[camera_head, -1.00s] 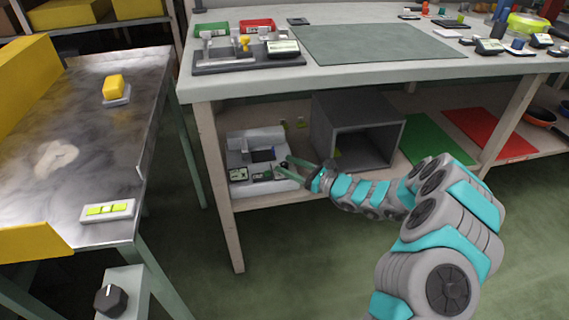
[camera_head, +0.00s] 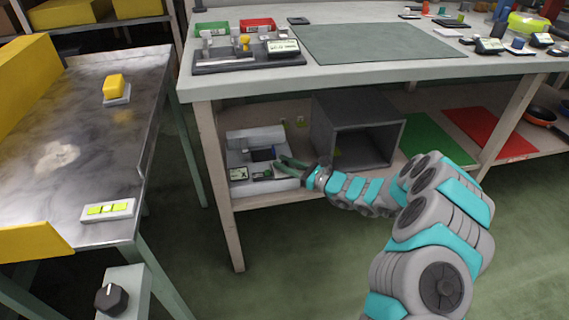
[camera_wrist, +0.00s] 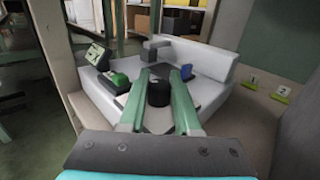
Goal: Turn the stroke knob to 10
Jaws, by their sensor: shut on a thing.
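A white machine (camera_head: 255,136) stands on the lower shelf of the workbench. Its pale body also shows in the wrist view (camera_wrist: 228,104). A black round knob (camera_wrist: 160,94) stands on it, between the two green fingers of my gripper (camera_wrist: 160,84). The fingers are shut on this knob, one on each side. In the head view my gripper (camera_head: 277,166) reaches the machine from the right, and the fingers hide the knob. A small display (camera_wrist: 95,54) and a green part (camera_wrist: 114,79) sit left of the knob. I cannot read any scale or value.
A grey open box (camera_head: 361,116) stands right of the machine, close to my wrist. The benchtop (camera_head: 400,70) is above the arm. A metal table (camera_head: 95,150) stands at left, with another black knob (camera_head: 111,299) on a post below it. Open floor lies in front.

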